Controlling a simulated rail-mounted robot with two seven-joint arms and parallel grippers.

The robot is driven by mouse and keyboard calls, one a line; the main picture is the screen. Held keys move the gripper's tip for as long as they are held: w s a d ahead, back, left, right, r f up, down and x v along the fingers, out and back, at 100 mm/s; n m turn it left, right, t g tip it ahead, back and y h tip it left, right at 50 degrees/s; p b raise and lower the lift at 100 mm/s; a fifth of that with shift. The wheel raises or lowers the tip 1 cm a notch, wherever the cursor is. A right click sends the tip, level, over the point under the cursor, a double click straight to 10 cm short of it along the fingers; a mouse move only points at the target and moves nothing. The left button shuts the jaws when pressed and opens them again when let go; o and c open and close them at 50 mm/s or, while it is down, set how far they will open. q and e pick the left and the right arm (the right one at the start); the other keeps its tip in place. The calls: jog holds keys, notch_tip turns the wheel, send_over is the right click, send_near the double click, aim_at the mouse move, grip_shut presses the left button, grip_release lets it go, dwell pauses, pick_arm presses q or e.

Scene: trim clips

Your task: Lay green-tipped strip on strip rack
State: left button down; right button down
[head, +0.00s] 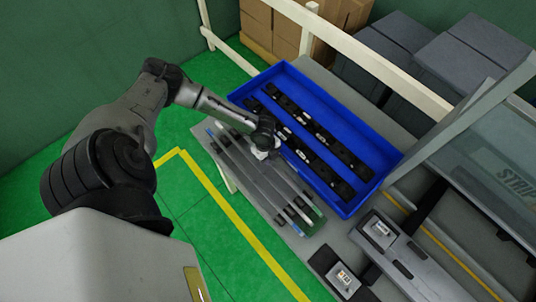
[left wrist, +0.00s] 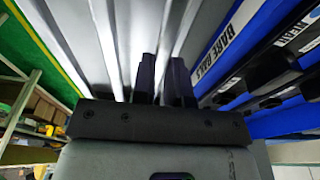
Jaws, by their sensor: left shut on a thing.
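Several long thin grey strips (head: 255,172) lie side by side, diagonally, on the table left of the blue tray. Blue tips show at the near end (head: 297,230) and far end of one. A small green patch shows by the near ends; I cannot tell whether it is a strip's tip. My left gripper (head: 263,153) is over the strip nearest the tray, shut on a strip there, and hides its middle. In the left wrist view the two dark fingers (left wrist: 163,78) stand close together over the pale strips (left wrist: 105,45). I cannot make out a separate strip rack. My right gripper is not in view.
The blue tray (head: 388,160), marked "BARE RAILS" in the left wrist view (left wrist: 222,45), holds black rails (head: 312,128) right beside the gripper. Grey fixtures (head: 400,250) stand at the near right. A pale rail fence (head: 365,60) runs behind the table.

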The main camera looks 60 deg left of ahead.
pick_arm(q)
jog(key=c, duration=1.1)
grip_release()
jog(key=shift+c, duration=0.2)
notch_tip(320, 180, up, 11)
jog(key=a, duration=0.2)
jog(key=s+d+f+n+t+h, duration=0.1)
jog(key=s+d, duration=0.1)
jog(key=d, duration=0.9)
jog(key=s+d+f+n+t+h, duration=0.1)
jog(key=s+d, duration=0.2)
jog(key=d, duration=0.9)
jog(key=s+a+r+n+t+y, duration=0.1)
jog(key=s+a+r+n+y, duration=0.1)
jog(key=s+n, duration=0.5)
jog(key=a+n+y, duration=0.1)
jog(key=n, duration=0.2)
jog(key=shift+s+n+y+b, duration=0.2)
jog(key=shift+n+y+b, duration=0.1)
jog(key=shift+n, duration=0.1)
